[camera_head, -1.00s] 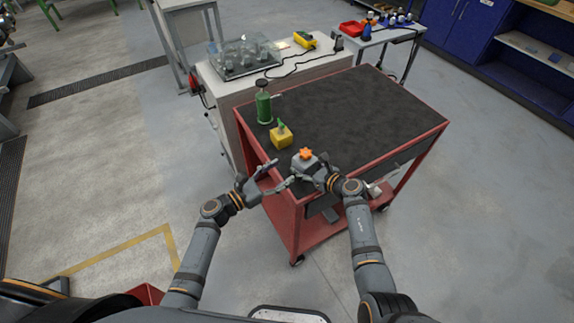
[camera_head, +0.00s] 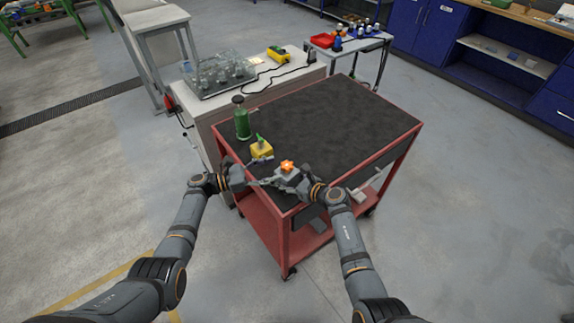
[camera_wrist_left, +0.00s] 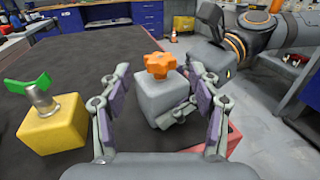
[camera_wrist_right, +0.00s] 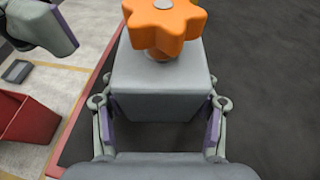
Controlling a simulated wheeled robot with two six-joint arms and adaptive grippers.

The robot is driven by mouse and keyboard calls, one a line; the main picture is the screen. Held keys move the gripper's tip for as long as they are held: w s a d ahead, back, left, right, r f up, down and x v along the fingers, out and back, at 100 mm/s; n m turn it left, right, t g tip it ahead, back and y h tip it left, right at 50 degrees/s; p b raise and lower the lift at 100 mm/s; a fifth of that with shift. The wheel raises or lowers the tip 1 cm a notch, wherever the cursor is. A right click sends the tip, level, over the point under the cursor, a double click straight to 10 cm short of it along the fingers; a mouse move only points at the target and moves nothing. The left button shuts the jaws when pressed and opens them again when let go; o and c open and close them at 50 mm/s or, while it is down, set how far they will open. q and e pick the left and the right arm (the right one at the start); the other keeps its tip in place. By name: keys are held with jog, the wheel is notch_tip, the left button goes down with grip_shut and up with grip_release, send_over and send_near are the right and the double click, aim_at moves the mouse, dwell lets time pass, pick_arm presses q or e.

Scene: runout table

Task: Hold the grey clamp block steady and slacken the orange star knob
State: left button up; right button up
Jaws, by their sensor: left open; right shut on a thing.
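The grey clamp block (camera_head: 284,178) sits at the near left corner of the dark table top, with the orange star knob (camera_head: 287,166) on top. My right gripper (camera_wrist_right: 160,125) is shut on the block, one finger on each side. The knob (camera_wrist_right: 165,25) stands clear above those fingers. My left gripper (camera_wrist_left: 165,95) is open, left of the block in the head view. In the left wrist view the block (camera_wrist_left: 160,98) and knob (camera_wrist_left: 160,65) appear between its spread fingers; I cannot tell whether they touch.
A yellow block (camera_head: 262,150) with a green wing knob stands just behind my left gripper. The table top (camera_head: 340,120) is clear to the right.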

aim_at(287, 165)
pick_arm(q)
jog(key=x, duration=0.5)
jog(key=shift+w+d, duration=0.15)
jog(key=shift+d, duration=0.2)
jog(key=shift+c, duration=0.3)
jog(key=c, duration=1.1)
jog(key=shift+f+n+t+y, duration=0.15)
jog(key=shift+n+t+y, duration=0.35)
jog(key=shift+t, duration=0.4)
jog(key=shift+c, duration=0.2)
jog(key=n+t+y, duration=0.2)
jog(key=n+t, duration=0.1)
jog(key=t, duration=0.1)
jog(key=shift+n+t+y, duration=0.3)
jog(key=shift+n+y, duration=0.1)
jog(key=o, duration=1.2)
